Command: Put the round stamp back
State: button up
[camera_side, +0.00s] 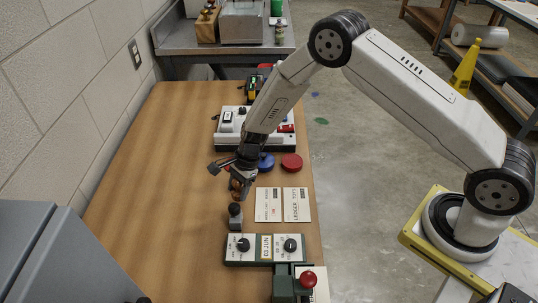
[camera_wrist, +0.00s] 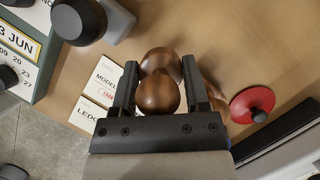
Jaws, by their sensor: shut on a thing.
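My gripper (camera_side: 241,180) is above the wooden table and points down. In the wrist view its two fingers (camera_wrist: 159,64) are shut on a glossy brown wooden piece (camera_wrist: 157,93) with two rounded bulges, which looks like the round stamp's handle. In the side view the brown piece (camera_side: 236,186) shows small at the fingertips. The stamp's underside is hidden, and I cannot tell whether it touches the table. A grey stamp with a black knob (camera_side: 235,214) stands just in front of my gripper; it also shows at the top left of the wrist view (camera_wrist: 78,20).
Two printed cards (camera_side: 283,204) lie to the right of my gripper. A blue disc (camera_side: 266,162) and a red disc (camera_side: 291,163) lie behind. A date panel with knobs (camera_side: 265,248), a green device with a red knob (camera_side: 308,279) and a white box (camera_side: 230,137) bound the space. The table's left side is clear.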

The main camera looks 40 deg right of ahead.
aim_at(238, 196)
jog(key=shift+w+f, duration=0.2)
jog(key=shift+f, duration=1.55)
jog(key=shift+f, duration=0.1)
jog(key=o, duration=1)
jog(key=v, duration=1.2)
jog(key=shift+s, duration=0.1)
